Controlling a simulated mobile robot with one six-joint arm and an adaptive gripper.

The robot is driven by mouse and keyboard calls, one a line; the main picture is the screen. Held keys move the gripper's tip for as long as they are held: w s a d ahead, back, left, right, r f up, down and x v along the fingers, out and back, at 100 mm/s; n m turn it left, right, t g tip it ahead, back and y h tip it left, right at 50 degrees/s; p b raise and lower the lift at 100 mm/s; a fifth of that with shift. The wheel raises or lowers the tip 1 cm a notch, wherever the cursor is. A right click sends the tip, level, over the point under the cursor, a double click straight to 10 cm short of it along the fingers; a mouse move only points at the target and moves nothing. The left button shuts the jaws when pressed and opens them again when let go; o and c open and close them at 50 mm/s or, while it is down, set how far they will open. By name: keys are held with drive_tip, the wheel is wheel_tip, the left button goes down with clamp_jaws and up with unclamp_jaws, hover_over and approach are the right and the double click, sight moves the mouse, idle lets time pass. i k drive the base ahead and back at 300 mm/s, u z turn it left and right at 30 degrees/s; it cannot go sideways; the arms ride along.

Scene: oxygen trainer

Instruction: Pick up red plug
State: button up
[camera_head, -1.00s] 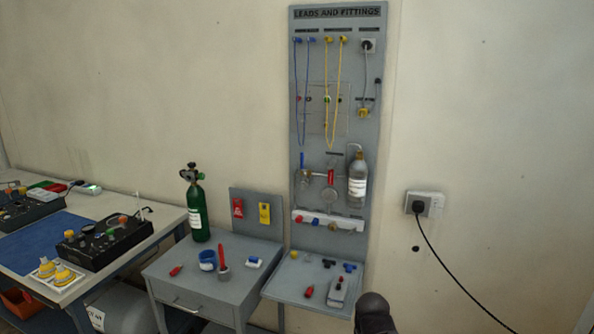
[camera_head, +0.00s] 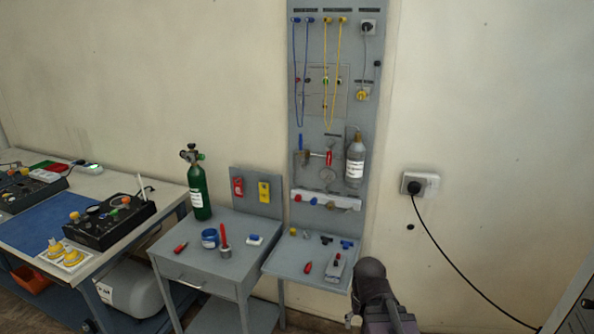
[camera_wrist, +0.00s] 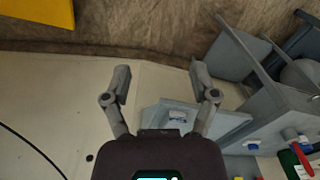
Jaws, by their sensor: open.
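A small red plug-like piece (camera_head: 308,267) lies on the grey shelf at the foot of the leads and fittings panel in the head view. Another small red piece (camera_head: 180,248) lies on the grey side table to the left. I cannot tell for certain which is the red plug. My gripper (camera_wrist: 160,76) shows in the wrist view with its two fingers wide apart and nothing between them. In the head view only my dark arm shows, at the right of the shelf. I see no red piece close to the fingers.
The shelf (camera_head: 285,266) also holds a grey device (camera_head: 335,267), a yellow fitting and blue and black fittings. A green cylinder (camera_head: 198,186), a blue-and-white roll (camera_head: 210,238) and an upright red-handled tool (camera_head: 224,240) stand on the side table. A black cable (camera_head: 455,262) hangs from the wall socket.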

sight(307, 269)
drive_tip(key=u, duration=0.7)
drive_tip(key=k, duration=0.7)
drive_tip(key=z, duration=0.3)
drive_tip(key=i, duration=1)
drive_tip(key=z, duration=0.05)
